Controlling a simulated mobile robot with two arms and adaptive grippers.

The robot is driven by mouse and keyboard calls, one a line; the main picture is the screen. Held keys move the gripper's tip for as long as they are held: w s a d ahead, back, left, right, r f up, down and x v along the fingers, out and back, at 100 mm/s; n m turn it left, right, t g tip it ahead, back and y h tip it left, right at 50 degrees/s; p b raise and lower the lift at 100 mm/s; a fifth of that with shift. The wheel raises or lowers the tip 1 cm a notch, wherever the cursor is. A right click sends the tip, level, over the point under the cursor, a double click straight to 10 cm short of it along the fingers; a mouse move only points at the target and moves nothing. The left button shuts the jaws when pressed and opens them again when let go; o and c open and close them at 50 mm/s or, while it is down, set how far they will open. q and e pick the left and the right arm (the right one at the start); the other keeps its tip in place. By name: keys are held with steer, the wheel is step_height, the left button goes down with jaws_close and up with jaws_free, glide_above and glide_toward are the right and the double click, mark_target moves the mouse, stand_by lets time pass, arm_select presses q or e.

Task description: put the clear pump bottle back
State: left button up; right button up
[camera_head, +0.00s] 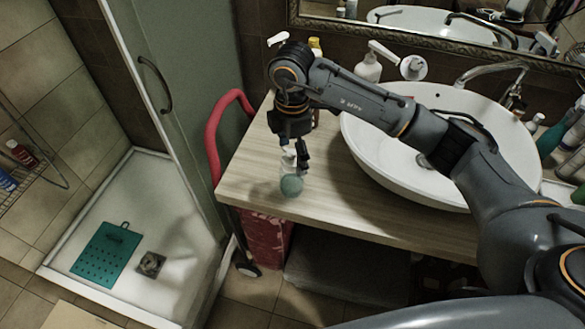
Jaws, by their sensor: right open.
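My right arm reaches in from the right over the basin. My right gripper (294,160) points down over the left end of the wooden counter (380,221) and is open. A small pale, see-through thing (287,161) shows at its fingers; I cannot tell whether this is the clear pump bottle or whether the fingers touch it. A white pump head (278,38) shows behind my wrist, with its body hidden by the arm. A white pump bottle (368,68) stands at the back behind my forearm. My left gripper is not in view.
The white basin (385,165) fills the middle of the counter. A yellow-topped bottle (315,46) is behind my arm. Several bottles crowd the right end.

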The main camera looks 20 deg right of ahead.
step_height(320, 180, up, 6)
steer(key=shift+f+b, duration=0.25)
steer(key=shift+b, duration=0.25)
